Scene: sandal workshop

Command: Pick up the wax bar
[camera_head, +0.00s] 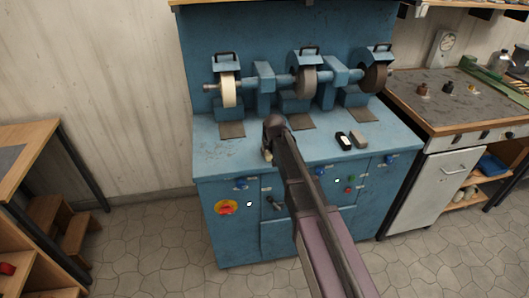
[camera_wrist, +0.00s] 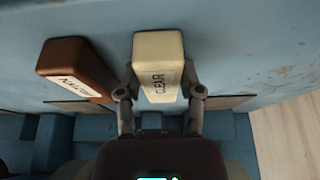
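A cream bar marked "CLEAR" (camera_wrist: 158,55) is between the two fingers of my gripper (camera_wrist: 160,82) in the wrist view. The fingertips lie close along both its sides. I cannot tell whether they press on it or whether the bar is off the bench top. In the head view my gripper (camera_head: 268,151) is low over the blue bench, left of its middle. My wrist hides most of the bar there.
A brown labelled bar (camera_wrist: 75,68) lies just left of the cream one in the wrist view. A black bar (camera_head: 343,141) and a grey-brown bar (camera_head: 360,140) lie further right on the blue bench (camera_head: 215,155). Grinding wheels (camera_head: 306,82) stand behind.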

